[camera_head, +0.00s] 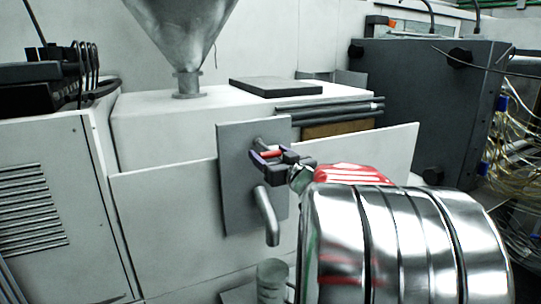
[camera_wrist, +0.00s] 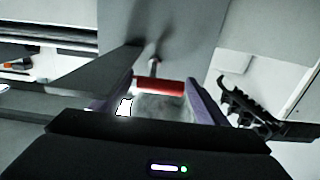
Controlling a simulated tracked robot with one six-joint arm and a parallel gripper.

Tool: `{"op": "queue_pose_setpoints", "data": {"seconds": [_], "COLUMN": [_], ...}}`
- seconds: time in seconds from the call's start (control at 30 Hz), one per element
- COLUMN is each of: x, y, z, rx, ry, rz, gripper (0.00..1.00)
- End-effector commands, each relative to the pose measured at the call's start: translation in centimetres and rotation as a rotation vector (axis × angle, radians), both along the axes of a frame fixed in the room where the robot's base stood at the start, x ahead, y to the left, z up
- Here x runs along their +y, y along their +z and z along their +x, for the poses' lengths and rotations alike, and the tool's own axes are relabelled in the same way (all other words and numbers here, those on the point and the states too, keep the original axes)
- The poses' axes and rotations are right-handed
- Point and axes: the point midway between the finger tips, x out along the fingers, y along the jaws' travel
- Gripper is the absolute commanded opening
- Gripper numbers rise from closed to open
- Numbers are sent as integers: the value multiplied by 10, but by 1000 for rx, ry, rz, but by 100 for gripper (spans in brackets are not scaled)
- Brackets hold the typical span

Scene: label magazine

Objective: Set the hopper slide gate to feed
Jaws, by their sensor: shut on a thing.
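The hopper (camera_head: 182,30) is a metal cone on top of the white machine. A grey upright plate (camera_head: 233,195) stands on the machine's front. A short red handle (camera_head: 271,154) on a thin grey rod juts from the plate's upper part; I take it for the slide gate handle. My gripper (camera_head: 268,158) is shut around this handle. In the wrist view the red handle (camera_wrist: 158,87) lies crosswise between the two purple fingers of my gripper (camera_wrist: 160,94). The gate itself and its setting marks are hidden or too small to read.
A bent grey spout (camera_head: 267,215) sticks out of the plate below my gripper, above a clear cylinder (camera_head: 271,278). A dark cabinet (camera_head: 420,110) with loose wires stands at the right. A vented white cabinet (camera_head: 35,200) stands at the left.

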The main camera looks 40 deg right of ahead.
Motion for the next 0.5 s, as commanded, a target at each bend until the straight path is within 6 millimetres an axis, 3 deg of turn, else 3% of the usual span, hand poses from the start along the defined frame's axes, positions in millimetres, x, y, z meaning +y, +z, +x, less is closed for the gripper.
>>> {"op": "queue_pose_setpoints", "data": {"seconds": [0.3, 0.5], "x": [0, 1], "y": [0, 1], "z": [0, -5], "rx": [0, -1], "ry": [-1, -1], "rz": [0, 0], "gripper": [28, 27]}}
